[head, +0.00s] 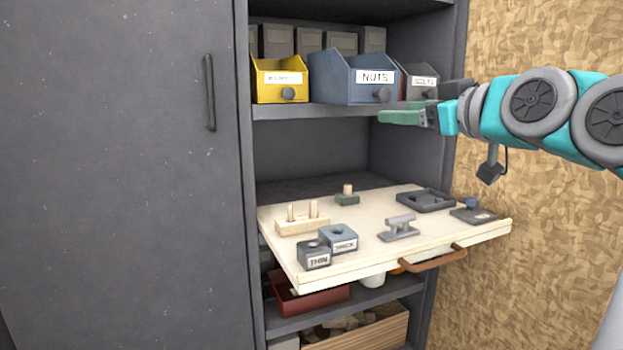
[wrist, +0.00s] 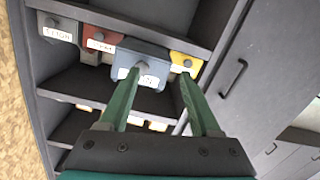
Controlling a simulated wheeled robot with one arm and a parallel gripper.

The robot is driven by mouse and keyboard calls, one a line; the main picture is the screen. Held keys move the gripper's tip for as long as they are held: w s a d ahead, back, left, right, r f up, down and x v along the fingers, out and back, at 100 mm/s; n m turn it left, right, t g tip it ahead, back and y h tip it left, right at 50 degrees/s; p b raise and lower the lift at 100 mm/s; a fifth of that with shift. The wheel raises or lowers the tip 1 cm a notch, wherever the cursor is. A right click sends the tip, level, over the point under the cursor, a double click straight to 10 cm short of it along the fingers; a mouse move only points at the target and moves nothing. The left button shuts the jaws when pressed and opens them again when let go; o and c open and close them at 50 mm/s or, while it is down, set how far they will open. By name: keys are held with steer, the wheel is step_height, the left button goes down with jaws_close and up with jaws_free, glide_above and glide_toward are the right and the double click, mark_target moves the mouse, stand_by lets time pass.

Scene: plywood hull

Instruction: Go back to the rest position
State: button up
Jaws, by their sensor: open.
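My gripper (head: 398,115) is raised at the right in the head view, in front of the upper shelf and above the pull-out board. In the wrist view its two green fingers (wrist: 157,82) stand apart, with nothing seen held between them. Beyond them are the blue NUTS bin (wrist: 150,57) and the yellow bin (wrist: 188,62). In the head view the blue NUTS bin (head: 352,85) and the yellow bin (head: 281,88) sit on the upper shelf. A dark bin (head: 417,82) beside them is partly hidden.
The pale board (head: 375,262) is pulled out of the cabinet, with an orange-brown handle (head: 432,259). It holds a peg block (head: 301,224), two labelled blocks, a grey piece (head: 398,229) and a dark frame (head: 427,201). A closed grey door (head: 120,180) stands left.

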steer(key=s+a+f+g+h+p, duration=0.1)
steer(key=s+a+f+g, duration=0.2)
steer(key=f, duration=0.5)
steer(key=s+a+f+g+h, duration=0.1)
steer(key=s+a+f+g, duration=0.25)
steer(key=f, duration=0.45)
steer(key=s+a+f+g+p, duration=0.15)
steer(key=a+f, duration=0.25)
steer(key=f, duration=0.4)
steer(key=s+d+f+m+g+h, duration=0.1)
steer(key=s+f+m+g, duration=0.1)
steer(key=s+f, duration=0.4)
steer(key=s+d+f+m+g+h, duration=0.1)
steer(key=s+f+g, duration=0.3)
steer(key=s, duration=0.5)
steer(key=s+d+f+m+g+h+p, duration=0.1)
steer(key=s+d+f+m+g, duration=0.2)
steer(key=s+f, duration=0.5)
steer(key=shift+s+d+f+g+h, duration=0.15)
steer(key=shift+s+f+g+h, duration=0.15)
steer(key=shift+f+g, duration=0.25)
